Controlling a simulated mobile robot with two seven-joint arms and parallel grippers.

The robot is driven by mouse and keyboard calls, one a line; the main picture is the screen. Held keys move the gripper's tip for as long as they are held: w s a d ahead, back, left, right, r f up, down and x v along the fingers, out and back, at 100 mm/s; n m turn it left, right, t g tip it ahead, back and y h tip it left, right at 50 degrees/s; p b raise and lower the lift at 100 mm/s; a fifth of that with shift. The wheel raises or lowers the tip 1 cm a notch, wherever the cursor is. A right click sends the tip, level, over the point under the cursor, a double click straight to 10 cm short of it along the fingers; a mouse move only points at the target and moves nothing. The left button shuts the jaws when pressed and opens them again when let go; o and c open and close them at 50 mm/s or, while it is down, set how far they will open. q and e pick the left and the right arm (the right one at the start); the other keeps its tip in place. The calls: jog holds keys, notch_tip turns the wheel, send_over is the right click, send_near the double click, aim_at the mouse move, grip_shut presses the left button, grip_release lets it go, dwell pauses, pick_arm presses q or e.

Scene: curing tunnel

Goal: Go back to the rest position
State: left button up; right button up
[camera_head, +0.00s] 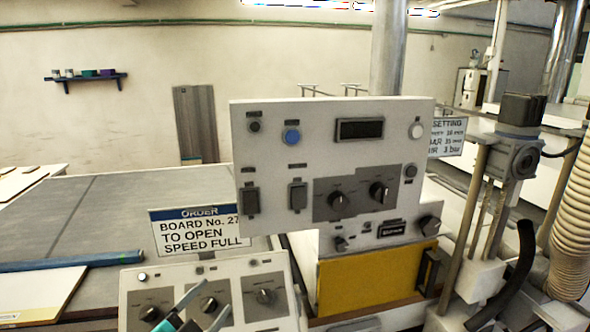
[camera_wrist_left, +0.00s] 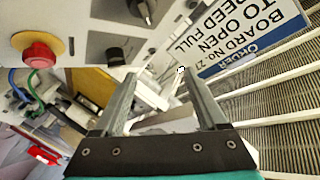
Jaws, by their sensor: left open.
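My left gripper (camera_head: 209,302) shows at the bottom of the head view, in front of the low sloped control panel (camera_head: 180,282) and its knobs. In the left wrist view, the left gripper (camera_wrist_left: 160,74) has its two fingers apart with nothing between them. A panel (camera_wrist_left: 100,30) with black knobs and a red push button (camera_wrist_left: 38,52) on yellow lies beyond the fingers at the upper left. Whether the fingers touch the panel cannot be told. My right gripper is not in view.
An upright white panel (camera_head: 275,140) with switches, a blue button and dials stands in the centre. An order sign (camera_head: 200,230) reads "BOARD No. 27 TO OPEN SPEED FULL". A ribbed hose (camera_head: 572,190) and a post-mounted motor (camera_head: 520,120) stand at right. A wide grey surface (camera_head: 110,215) extends left.

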pick_arm(q)
jog(key=s+f+n+g+y, duration=0.1)
jog(key=s+f+n+g, duration=0.25)
jog(key=s, duration=0.65)
jog(key=s+f+n+g+y, duration=0.25)
jog(key=s+f+g, duration=0.25)
jog(key=s, duration=0.5)
jog(key=s+f+n+g+y, duration=0.1)
jog(key=s+f+n+g, duration=0.3)
jog(key=s, duration=0.6)
notch_tip(320, 180, down, 28)
jog(key=g+b, duration=0.1)
jog(key=b, duration=0.7)
jog(key=s+a+f+b, duration=0.1)
jog(key=s+f+b, duration=0.3)
jog(key=s+f, duration=0.4)
jog(key=s+a+f+g+b, duration=0.1)
jog(key=s+f+b, duration=0.3)
jog(key=f, duration=1.2)
jog(key=s, duration=0.4)
jog(key=shift+s+a, duration=0.15)
jog(key=shift+s, duration=0.15)
